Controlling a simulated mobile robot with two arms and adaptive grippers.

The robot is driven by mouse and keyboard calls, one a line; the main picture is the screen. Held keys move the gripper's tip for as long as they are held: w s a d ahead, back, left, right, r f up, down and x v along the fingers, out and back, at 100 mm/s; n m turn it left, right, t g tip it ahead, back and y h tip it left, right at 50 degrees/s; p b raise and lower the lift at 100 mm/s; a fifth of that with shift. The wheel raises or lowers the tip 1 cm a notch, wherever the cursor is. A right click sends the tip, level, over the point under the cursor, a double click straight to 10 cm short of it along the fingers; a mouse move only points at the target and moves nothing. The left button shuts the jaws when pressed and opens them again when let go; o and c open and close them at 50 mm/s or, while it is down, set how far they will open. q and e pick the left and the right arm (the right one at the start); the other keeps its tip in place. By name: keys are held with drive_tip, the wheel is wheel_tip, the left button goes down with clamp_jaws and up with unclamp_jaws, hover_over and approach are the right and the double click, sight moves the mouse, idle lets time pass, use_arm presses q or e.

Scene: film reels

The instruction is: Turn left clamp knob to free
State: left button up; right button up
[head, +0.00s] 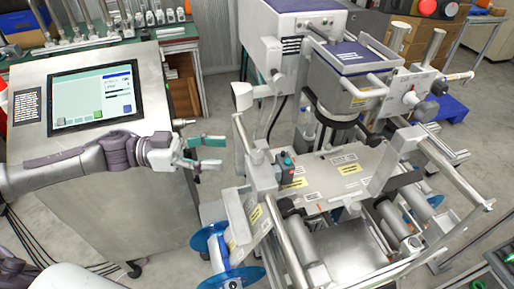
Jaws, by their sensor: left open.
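My left gripper (212,153) reaches in from the left, in front of the touchscreen console. Its teal-tipped fingers are apart with nothing between them. To its right is the film reel machine (340,175), a metal frame with rollers, rails and a flat deck. A dark knob-like part with a teal side (286,160) stands at the left side of the deck; I cannot tell for certain whether it is the left clamp knob, or how it is turned. A clear gap lies between the gripper and this part. My right gripper is out of view.
The console with its touchscreen (95,97) stands directly behind my left arm. Blue reel discs (212,252) sit low at the machine's left front. Upright posts and a long rail (290,240) border the deck. A green-topped bench (150,35) is behind.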

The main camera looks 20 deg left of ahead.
sight(256, 153)
use_arm(q)
drive_tip(key=p+x, duration=0.1)
drive_tip(key=x, duration=0.6)
drive_tip(key=shift+d+r+p, duration=0.15)
drive_tip(key=shift+p, duration=0.15)
drive_tip(key=shift+w+d, duration=0.2)
drive_tip(key=shift+d, duration=0.6)
drive_tip(key=shift+a, duration=0.1)
drive_tip(key=shift+c, duration=1.4)
drive_tip(key=c, duration=0.8)
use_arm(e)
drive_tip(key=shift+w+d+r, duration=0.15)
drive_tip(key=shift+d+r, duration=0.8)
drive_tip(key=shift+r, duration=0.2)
